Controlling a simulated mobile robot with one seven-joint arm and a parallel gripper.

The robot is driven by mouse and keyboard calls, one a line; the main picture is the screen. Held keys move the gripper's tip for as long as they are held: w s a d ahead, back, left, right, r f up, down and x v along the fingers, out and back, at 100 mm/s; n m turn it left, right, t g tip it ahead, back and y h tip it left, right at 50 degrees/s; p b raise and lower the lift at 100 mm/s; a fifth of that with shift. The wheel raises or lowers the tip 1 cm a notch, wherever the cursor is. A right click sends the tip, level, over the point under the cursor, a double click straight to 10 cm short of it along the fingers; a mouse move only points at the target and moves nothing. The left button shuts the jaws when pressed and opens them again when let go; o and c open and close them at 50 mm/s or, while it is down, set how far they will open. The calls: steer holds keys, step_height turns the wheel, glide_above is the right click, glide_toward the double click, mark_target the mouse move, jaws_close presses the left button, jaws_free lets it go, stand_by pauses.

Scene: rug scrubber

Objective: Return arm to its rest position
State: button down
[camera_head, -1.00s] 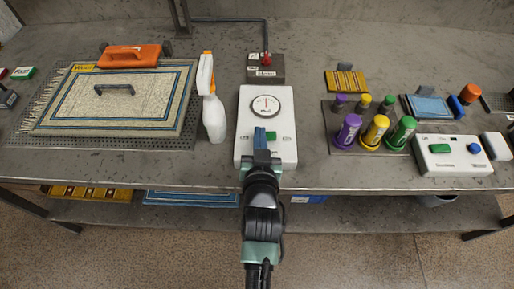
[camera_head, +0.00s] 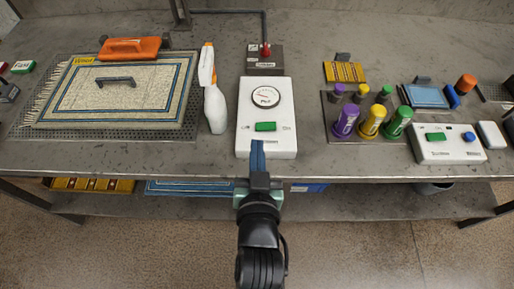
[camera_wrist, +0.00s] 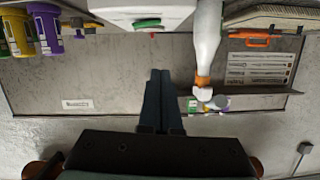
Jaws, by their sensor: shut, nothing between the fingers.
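My gripper (camera_head: 257,150) is shut and empty, its blue fingers pressed together at the front edge of the white dial box (camera_head: 283,141). I cannot tell whether the tips touch the box. My arm reaches up from the bottom of the head view. The box has a round gauge and a green button (camera_head: 265,127), which sits clear of the fingertips.
A white spray bottle (camera_head: 215,108) stands left of the box, beside a rug (camera_head: 70,100) with an orange brush (camera_head: 130,48). Purple, yellow and green bottles (camera_head: 371,122) and a two-button box (camera_head: 448,155) stand to the right. A lower shelf (camera_head: 350,205) runs below the bench.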

stand_by(0.4)
steer(key=w+r+n+t, duration=0.1)
steer(key=w+r+t, duration=0.2)
steer(key=r, duration=1.2)
steer(key=w+r+t, duration=0.2)
steer(key=r+t, duration=0.2)
steer(key=r, duration=1.2)
steer(key=s+r+t, duration=0.2)
steer(key=s+r, duration=0.2)
steer(key=r, duration=0.7)
steer(key=s+r+t+p, duration=0.1)
steer(key=s+r+t, duration=0.2)
steer(key=r, duration=0.8)
steer(key=shift+s+d+r, duration=0.15)
steer(key=shift+s+r, duration=0.15)
steer(key=shift+s, duration=0.95)
